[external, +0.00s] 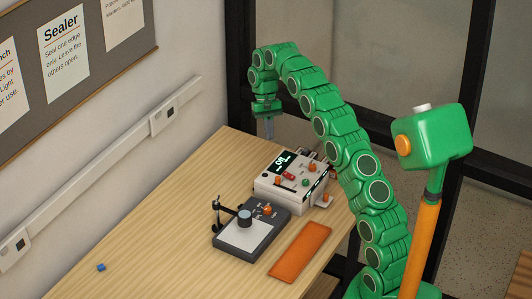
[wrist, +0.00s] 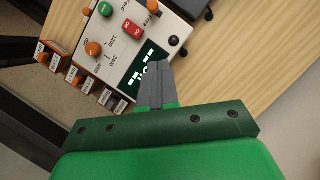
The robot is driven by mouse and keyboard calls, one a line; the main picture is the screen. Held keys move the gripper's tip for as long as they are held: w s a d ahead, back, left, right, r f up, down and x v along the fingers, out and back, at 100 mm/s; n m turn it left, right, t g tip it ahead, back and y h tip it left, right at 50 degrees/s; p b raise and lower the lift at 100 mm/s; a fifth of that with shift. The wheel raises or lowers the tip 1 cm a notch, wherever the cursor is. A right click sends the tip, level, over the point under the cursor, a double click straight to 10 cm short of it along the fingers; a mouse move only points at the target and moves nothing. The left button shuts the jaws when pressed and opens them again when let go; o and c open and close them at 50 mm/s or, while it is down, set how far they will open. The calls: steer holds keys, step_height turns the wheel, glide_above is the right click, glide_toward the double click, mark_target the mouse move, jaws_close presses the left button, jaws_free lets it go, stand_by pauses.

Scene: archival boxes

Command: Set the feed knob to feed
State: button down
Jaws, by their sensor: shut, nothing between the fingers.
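The white control box (external: 290,192) stands on the table. A small orange knob (external: 278,180) sits at its left front; in the wrist view an orange knob (wrist: 152,5) is cut by the top edge, beside a small label I cannot read surely, probably the feed knob. Its setting is not clear. A larger orange dial (wrist: 93,48) has numbers around it. My gripper (external: 269,135) is shut and empty, pointing down above and behind the box. In the wrist view its fingertips (wrist: 158,66) overlap the dark display (wrist: 143,75). It appears apart from the knobs.
A red switch (wrist: 133,28) and a green button (wrist: 105,9) share the panel. A dark device with a post (external: 243,238) stands beside the box, and an orange strip (external: 300,250) lies in front. Small labelled boxes (wrist: 72,75) line one side. The table's left is mostly clear.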

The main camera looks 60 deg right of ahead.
mark_target(278, 181)
steer(key=shift+w+d+f, duration=0.1)
steer(key=shift+d+f, duration=0.1)
steer(key=shift+d, duration=0.1)
steer(key=shift+f, duration=0.15)
steer(key=x, duration=0.9)
steer(key=shift+a+f, duration=0.1)
steer(key=shift+f, duration=0.1)
steer(key=shift+s+a+f, duration=0.1)
steer(key=shift+s+a, duration=0.15)
steer(key=shift+s, duration=0.1)
steer(key=shift+s+a, duration=1.2)
steer(key=shift+s, duration=0.1)
steer(key=shift+s, duration=3)
